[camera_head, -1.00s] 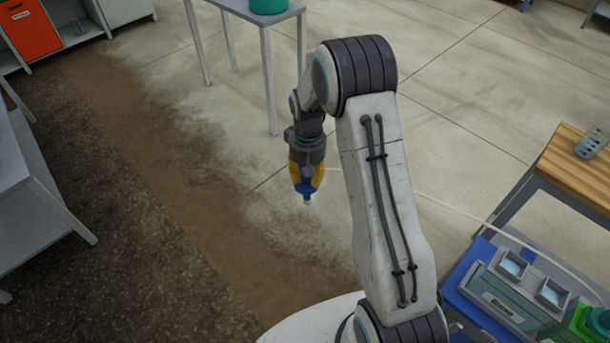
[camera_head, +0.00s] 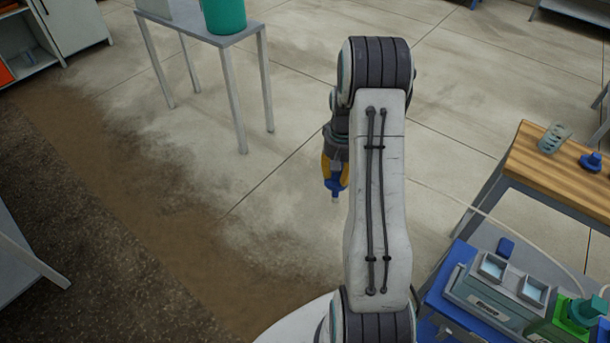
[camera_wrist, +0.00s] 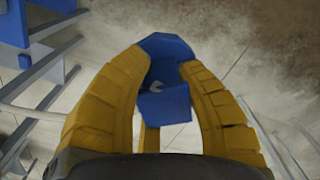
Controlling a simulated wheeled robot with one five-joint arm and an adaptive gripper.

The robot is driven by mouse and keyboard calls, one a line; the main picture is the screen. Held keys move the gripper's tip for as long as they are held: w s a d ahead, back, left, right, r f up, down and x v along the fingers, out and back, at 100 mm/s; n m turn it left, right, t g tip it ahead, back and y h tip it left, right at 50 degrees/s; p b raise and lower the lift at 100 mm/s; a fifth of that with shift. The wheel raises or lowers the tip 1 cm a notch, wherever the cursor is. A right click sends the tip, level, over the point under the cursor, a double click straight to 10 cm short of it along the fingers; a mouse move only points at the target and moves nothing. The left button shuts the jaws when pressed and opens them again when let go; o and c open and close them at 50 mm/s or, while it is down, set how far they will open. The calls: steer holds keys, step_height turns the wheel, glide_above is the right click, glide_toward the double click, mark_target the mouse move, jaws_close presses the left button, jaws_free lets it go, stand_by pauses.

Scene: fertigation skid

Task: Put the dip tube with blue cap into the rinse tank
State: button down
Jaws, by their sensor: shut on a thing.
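My gripper (camera_head: 336,176) has yellow fingers and hangs pointing down over the open floor, left of my arm. It is shut on the dip tube with blue cap (camera_head: 335,188). A short pale tip shows below the blue part; the rest of the tube is hidden. In the wrist view the blue cap (camera_wrist: 166,101) sits between the two curved fingers. A grey-green tank with two square openings (camera_head: 488,302) stands at the lower right, well apart from the gripper. It carries a label too small to read, so I cannot tell if it is the rinse tank.
The grey-green tank stands in a blue tray (camera_head: 440,300), beside a green container (camera_head: 575,322). A wooden-topped bench (camera_head: 535,172) at the right bears a grey holder (camera_head: 555,138) and a blue part (camera_head: 591,161). A grey table (camera_head: 245,34) with a green bucket (camera_head: 223,14) stands at upper left.

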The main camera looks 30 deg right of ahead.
steer(key=s+d+r+m+p, duration=0.2)
steer(key=s+d+m, duration=0.5)
steer(key=s+d, duration=1.15)
steer(key=s+d+r+m+p, duration=0.1)
steer(key=s+d+m, duration=0.1)
steer(key=s+m, duration=0.9)
steer(key=s+d+r+m, duration=0.1)
steer(key=s+d+m, duration=0.2)
steer(key=s+m, duration=0.7)
steer(key=m, duration=1.1)
steer(key=shift+s+r+p, duration=0.2)
steer(key=shift+s+p, duration=0.15)
steer(key=shift+s, duration=0.05)
